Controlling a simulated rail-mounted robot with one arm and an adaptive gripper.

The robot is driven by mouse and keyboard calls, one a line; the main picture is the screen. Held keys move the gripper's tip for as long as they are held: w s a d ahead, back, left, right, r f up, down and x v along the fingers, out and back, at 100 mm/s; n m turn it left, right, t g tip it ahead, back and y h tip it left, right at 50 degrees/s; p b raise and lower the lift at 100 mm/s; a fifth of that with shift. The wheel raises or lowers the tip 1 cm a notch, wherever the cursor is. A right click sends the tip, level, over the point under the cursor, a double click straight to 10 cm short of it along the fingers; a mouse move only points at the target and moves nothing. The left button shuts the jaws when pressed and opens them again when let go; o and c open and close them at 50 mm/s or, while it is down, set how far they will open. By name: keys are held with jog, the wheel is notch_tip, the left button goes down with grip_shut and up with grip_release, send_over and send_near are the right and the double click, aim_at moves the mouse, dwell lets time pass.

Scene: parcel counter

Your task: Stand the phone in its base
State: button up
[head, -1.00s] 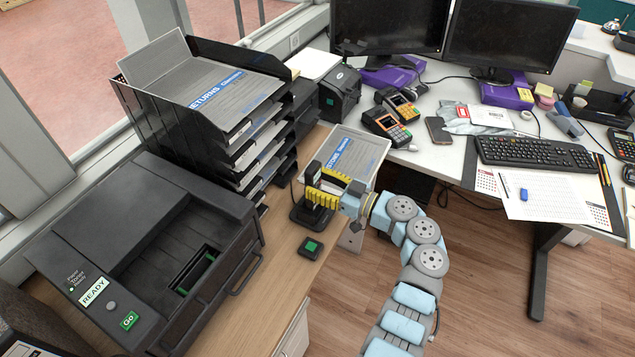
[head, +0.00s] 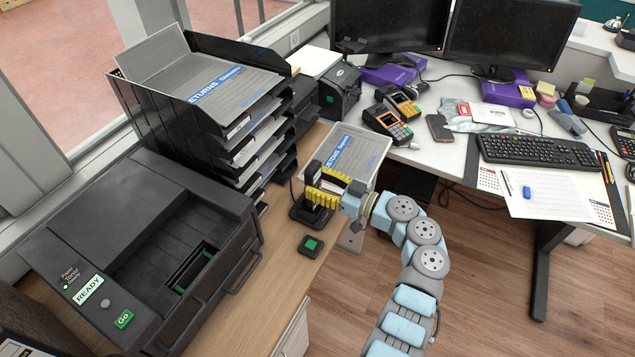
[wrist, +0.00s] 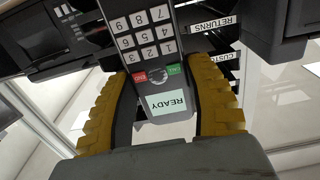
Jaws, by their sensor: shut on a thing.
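The phone (head: 314,172) is a dark handset standing close to upright at the edge of the wooden counter. The wrist view shows its white number keys, red and green keys and a READY screen (wrist: 168,102). My gripper (head: 320,190), with yellow ribbed fingers, is shut on the phone from the right side. In the wrist view its fingers (wrist: 163,88) lie on both sides of the handset. The dark base (head: 312,217) stands on the counter directly below the phone. The fingers partly hide the phone's lower part, so I cannot tell whether it is seated.
A small box with a green button (head: 311,246) lies in front of the base. A black printer (head: 130,250) is at left, and a stacked paper tray (head: 215,110) stands behind. A CUSTOMS tray (head: 366,160) is just behind my gripper. Open floor lies to the right.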

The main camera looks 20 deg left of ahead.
jog(key=shift+f+b, duration=0.65)
jog(key=shift+b, duration=0.35)
dwell(0.3)
jog(key=o, duration=1.3)
jog(key=d, duration=0.4)
jog(key=s+d, duration=0.1)
jog(key=d, duration=0.7)
jog(key=shift+s, duration=0.2)
